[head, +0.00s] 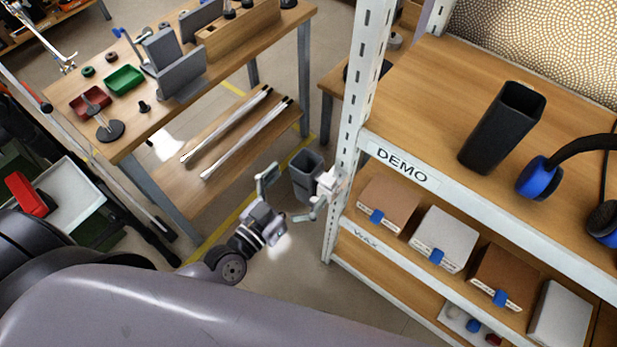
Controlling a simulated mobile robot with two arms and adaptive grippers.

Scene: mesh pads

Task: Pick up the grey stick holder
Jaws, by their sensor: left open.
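A grey, open-topped, tapered container (304,184), which looks like the grey stick holder, shows near the middle of the head view, beside the white shelf post. It looks empty. My left gripper (289,199) is open in front of it, with one finger on the left and the other on the right near the post. The holder shows between and beyond the fingertips, and its right lower side is partly hidden by the right finger. I cannot tell how far the fingers are from it or whether they touch it. My right gripper is not in view.
The white-framed DEMO shelf (400,172) stands close on the right, with a tall black container (502,128), blue headphones (535,178) and boxes below. A wooden workbench (150,128) with trays stands at upper left; two long rods (247,138) lie on its lower board.

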